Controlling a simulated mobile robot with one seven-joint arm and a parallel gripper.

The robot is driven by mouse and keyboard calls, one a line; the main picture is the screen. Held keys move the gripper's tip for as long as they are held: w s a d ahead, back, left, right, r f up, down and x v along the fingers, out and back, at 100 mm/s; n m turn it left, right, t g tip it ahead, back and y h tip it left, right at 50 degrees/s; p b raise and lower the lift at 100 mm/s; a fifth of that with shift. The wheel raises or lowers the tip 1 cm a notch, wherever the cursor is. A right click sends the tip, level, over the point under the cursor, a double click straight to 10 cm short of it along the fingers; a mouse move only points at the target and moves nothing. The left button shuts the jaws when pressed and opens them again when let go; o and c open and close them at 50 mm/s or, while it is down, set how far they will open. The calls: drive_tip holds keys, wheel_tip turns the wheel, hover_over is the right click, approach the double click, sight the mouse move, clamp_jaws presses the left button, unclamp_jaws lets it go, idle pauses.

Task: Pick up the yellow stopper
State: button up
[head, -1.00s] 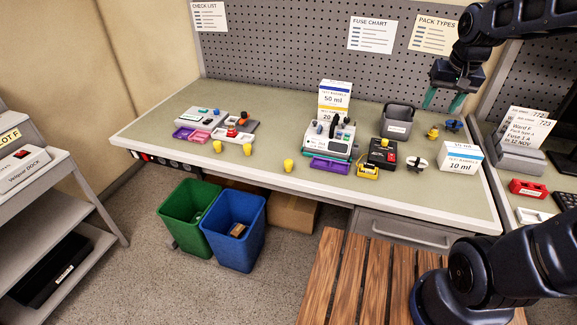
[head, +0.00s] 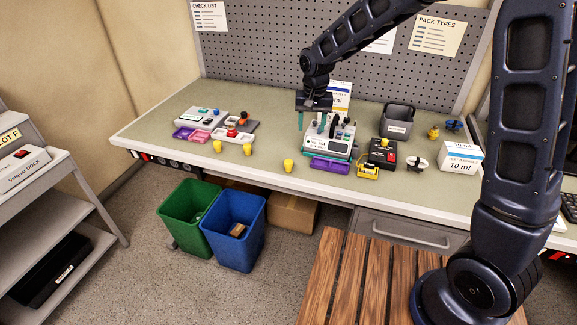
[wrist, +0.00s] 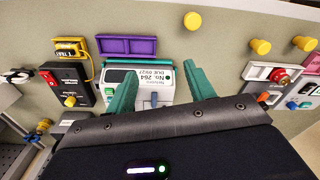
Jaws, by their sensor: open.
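Several yellow stoppers stand on the bench. One stopper (head: 289,165) is near the front edge, left of the white pump; it also shows at the top of the wrist view (wrist: 193,21). Two more stand farther left, one stopper (head: 217,146) beside another (head: 247,149); the wrist view shows them at upper right, one (wrist: 261,46) and the other (wrist: 304,43). My gripper (head: 312,121) is open and empty, pointing down above the back of the white pump (head: 341,136). In the wrist view its green fingers (wrist: 161,80) appear either side of the pump's label; the stoppers lie beyond them.
A purple tray (head: 330,166) lies before the pump. A black unit with a red switch (head: 382,154), a grey bin (head: 397,122) and a 10 ml box (head: 460,157) stand to the right. The bench surface (head: 270,135) between is clear.

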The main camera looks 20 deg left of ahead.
approach(288, 161)
drive_tip(key=shift+w+a+f, duration=0.1)
drive_tip(key=shift+w, duration=0.2)
drive_tip(key=shift+a+f, duration=0.1)
drive_tip(key=shift+f, duration=0.2)
drive_tip(key=shift+s+f, duration=0.2)
drive_tip(key=shift+f, duration=4.95)
drive_tip(key=shift+c, duration=0.4)
drive_tip(key=c, duration=1)
